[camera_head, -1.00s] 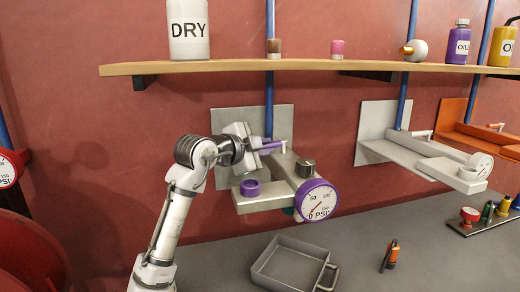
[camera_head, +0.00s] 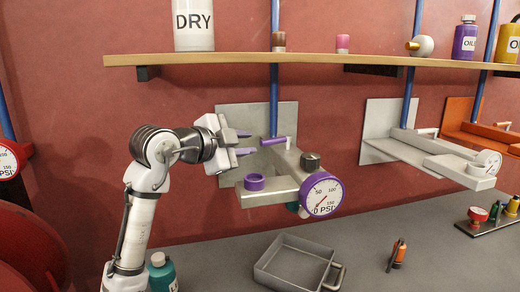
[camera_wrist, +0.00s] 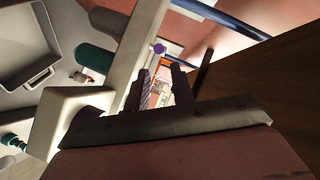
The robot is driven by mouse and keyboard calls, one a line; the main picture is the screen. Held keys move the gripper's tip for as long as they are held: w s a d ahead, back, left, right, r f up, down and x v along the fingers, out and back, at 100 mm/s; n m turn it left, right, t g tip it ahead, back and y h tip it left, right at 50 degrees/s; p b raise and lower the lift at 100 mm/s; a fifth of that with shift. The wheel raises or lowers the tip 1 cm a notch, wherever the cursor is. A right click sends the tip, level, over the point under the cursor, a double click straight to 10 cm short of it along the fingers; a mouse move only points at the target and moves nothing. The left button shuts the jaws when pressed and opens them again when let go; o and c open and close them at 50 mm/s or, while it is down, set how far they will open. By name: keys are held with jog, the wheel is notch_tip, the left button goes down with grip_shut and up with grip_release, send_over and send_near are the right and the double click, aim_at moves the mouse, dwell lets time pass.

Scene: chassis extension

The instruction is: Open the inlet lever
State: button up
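The inlet lever (camera_head: 274,141) is a short purple handle on top of the grey metal fixture (camera_head: 280,188), near its wall plate. It lies roughly level, its free end toward the left. My gripper (camera_head: 247,143) is open and empty, just left of the lever's free end and apart from it. In the wrist view the two dark fingers (camera_wrist: 160,88) stand apart with a gap between them. A small purple round part (camera_wrist: 158,48) shows just past the fingertips; I cannot tell for sure if it is the lever's end.
The fixture carries a purple ring (camera_head: 254,181), a dark knob (camera_head: 310,161) and a purple-rimmed gauge (camera_head: 322,195). A shelf (camera_head: 230,59) runs above. A grey tray (camera_head: 262,275) and a teal bottle (camera_head: 162,272) are on the bench below.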

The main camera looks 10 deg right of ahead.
jog(key=v, duration=0.5)
jog(key=shift+b, duration=0.4)
jog(key=shift+c, duration=0.2)
jog(key=shift+r, duration=0.1)
jog(key=shift+c, duration=1.3)
jog(key=w+r+n, duration=0.1)
jog(key=w+n, duration=0.1)
jog(key=w+a+r+n+g+p, duration=0.1)
jog(key=w+n, duration=0.1)
jog(key=w+a+r+n+g+h+p, duration=0.1)
jog(key=w+n, duration=0.1)
jog(key=shift+r, duration=0.1)
grip_shut()
jog(key=n+g+h+p, duration=0.2)
jog(key=n+g+p, duration=0.3)
jog(key=n, duration=0.2)
send_over(276, 141)
jog(key=w+a, duration=0.3)
jog(key=a, duration=0.2)
jog(key=shift+s+d+f+p, duration=0.15)
jog(key=shift+s+d+f, duration=0.15)
jog(key=shift+f, duration=0.4)
jog(key=shift+s+d+f+p, duration=0.15)
jog(key=shift+s+f+p, duration=0.1)
jog(key=shift+f, duration=0.45)
jog(key=shift+s+d+f+p, duration=0.1)
jog(key=shift+s+d+f, duration=0.2)
jog(key=shift+f, duration=0.45)
